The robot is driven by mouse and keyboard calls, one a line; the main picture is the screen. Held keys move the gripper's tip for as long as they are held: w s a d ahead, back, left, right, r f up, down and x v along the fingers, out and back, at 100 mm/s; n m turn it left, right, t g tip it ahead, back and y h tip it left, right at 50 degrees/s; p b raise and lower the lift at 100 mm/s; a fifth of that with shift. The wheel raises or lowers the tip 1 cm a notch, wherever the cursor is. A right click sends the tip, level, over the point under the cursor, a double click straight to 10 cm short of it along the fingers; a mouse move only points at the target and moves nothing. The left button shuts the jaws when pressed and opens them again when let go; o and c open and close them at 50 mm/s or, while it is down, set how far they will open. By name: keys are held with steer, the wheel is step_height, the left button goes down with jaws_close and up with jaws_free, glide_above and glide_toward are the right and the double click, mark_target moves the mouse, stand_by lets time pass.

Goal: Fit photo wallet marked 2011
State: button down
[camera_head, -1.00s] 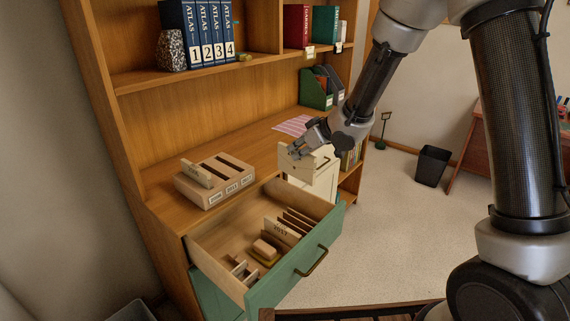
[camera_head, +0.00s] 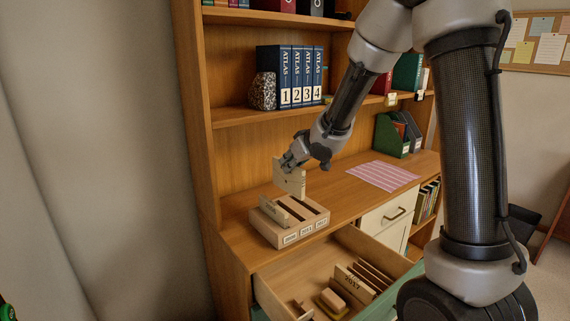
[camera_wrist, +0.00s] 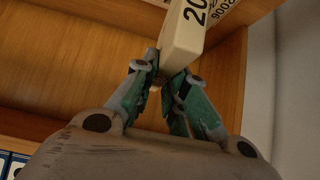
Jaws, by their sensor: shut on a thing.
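My gripper (camera_head: 294,161) is shut on a cream photo wallet (camera_head: 289,181), held upright above the back of a slotted wooden rack (camera_head: 315,223). In the wrist view the wallet (camera_wrist: 183,35) is pinched between the fingertips (camera_wrist: 165,82); its marking begins "20", the rest is out of frame. The held wallet appears clear of the rack. The rack has three labelled slots; the labels are too small to read surely. Another wallet (camera_head: 273,210) sits in the left slot, somewhat tilted. The other slots look empty.
Below the rack an open drawer (camera_head: 282,277) holds several upright wallets (camera_head: 372,275), a small block (camera_head: 331,300) and dividers. Atlas volumes (camera_head: 290,77) and a speckled bookend (camera_head: 262,91) stand on the shelf above. A striped cloth (camera_head: 382,175) lies right on the desk top.

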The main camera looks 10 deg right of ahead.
mark_target(291, 180)
steer(key=shift+s+d+f, duration=0.1)
steer(key=shift+f, duration=0.05)
stand_by(0.4)
steer(key=shift+f, duration=2.9)
step_height(291, 180, down, 6)
stand_by(3.6)
steer(key=c, duration=1.4)
jaws_free()
steer(key=shift+o, duration=0.2)
